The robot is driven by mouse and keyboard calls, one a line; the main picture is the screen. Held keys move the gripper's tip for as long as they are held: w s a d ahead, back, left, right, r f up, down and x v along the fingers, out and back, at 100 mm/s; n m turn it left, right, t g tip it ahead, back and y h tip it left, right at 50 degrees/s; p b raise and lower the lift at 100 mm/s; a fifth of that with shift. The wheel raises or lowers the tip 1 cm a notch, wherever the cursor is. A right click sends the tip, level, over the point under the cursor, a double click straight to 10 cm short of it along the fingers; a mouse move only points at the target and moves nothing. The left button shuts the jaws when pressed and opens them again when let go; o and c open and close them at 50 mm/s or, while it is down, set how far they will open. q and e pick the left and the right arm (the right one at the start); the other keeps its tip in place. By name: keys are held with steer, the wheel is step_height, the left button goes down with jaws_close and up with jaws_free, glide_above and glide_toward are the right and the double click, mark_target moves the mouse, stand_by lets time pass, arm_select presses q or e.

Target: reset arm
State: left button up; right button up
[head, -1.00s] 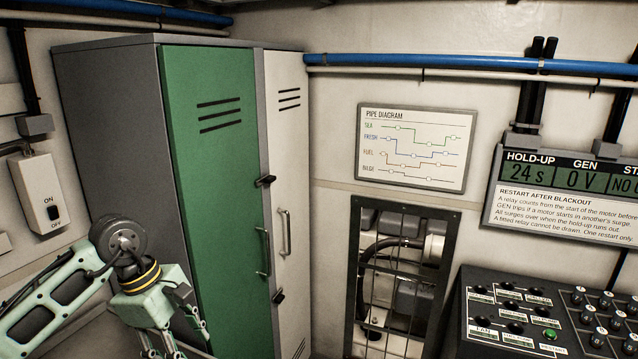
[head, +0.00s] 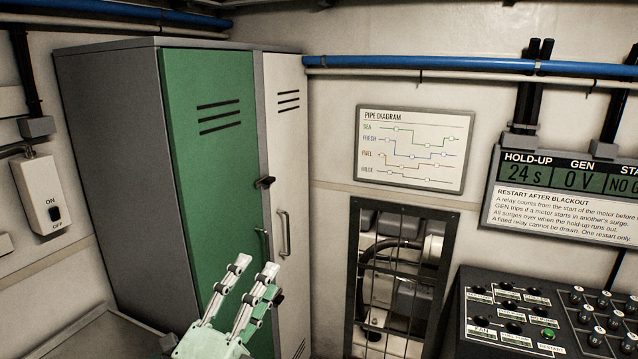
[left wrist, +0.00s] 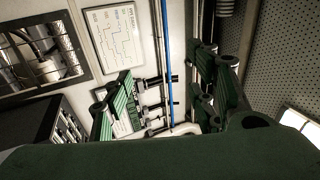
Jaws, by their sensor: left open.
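My left gripper (head: 256,274) is in the lower middle of the head view, in front of the green locker door (head: 212,130). Its fingers point up and are apart, with nothing between them. In the left wrist view its green fingers (left wrist: 165,95) stand on both sides of an empty gap, with the wall and pipes beyond. My right gripper does not show in either view.
The grey locker cabinet has a white door (head: 284,150) with a handle. A barred opening (head: 395,275) is in the back wall. A black control panel (head: 540,310) with knobs and a green button stands at right, below a HOLD-UP display (head: 545,172).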

arm_select(q)
steer(key=s+a+f+n+g+y, duration=0.5)
steer(key=f+n, duration=0.3)
steer(key=f, duration=0.3)
steer(key=s+a+f+n+g+y, duration=0.2)
steer(key=a+f+n+y, duration=0.35)
steer(key=f+n, duration=0.35)
steer(key=s+f+n+g+h, duration=0.1)
steer(key=s+f+n+g, duration=0.1)
steer(key=s+f+g, duration=0.55)
steer(key=s+f+n+g, duration=0.25)
steer(key=s+f, duration=0.55)
steer(key=s, duration=0.6)
step_height(320, 180, down, 31)
steer(key=s+g+b, duration=0.1)
steer(key=s+b, duration=0.1)
steer(key=b, duration=0.4)
steer(key=s+a+f+g+b, duration=0.1)
steer(key=s+a+f+b, duration=0.2)
steer(key=s+f, duration=1.3)
step_height(320, 180, down, 5)
steer(key=shift+s+r+m+b, duration=0.2)
steer(key=shift+s+m+b, duration=0.2)
steer(key=shift+m+b, duration=0.1)
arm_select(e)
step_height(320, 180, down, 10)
